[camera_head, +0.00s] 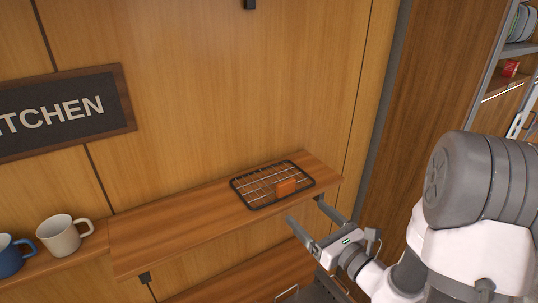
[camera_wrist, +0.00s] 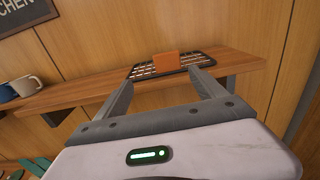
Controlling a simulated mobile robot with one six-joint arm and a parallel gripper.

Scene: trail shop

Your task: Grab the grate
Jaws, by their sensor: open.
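The grate (camera_head: 258,190) is a dark-framed wire rack with an orange tag (camera_head: 286,187) on its front side. It lies flat on the right part of a wooden wall shelf (camera_head: 180,226). In the wrist view the grate (camera_wrist: 143,72) and its orange tag (camera_wrist: 166,64) show ahead, beyond my fingertips. My gripper (camera_head: 306,213) is open and empty, just in front of the shelf's front edge, with the grate behind it. In the wrist view my gripper (camera_wrist: 162,76) has its two fingers apart, pointing toward the grate. The fingers appear apart from the grate.
A beige mug (camera_head: 62,237) and a blue mug (camera_head: 12,254) stand on the shelf at left. A kitchen sign (camera_head: 62,112) hangs on the wall above. Another wooden shelf (camera_head: 240,277) lies below. The shelf middle is clear. Racks with plates (camera_head: 518,22) stand at upper right.

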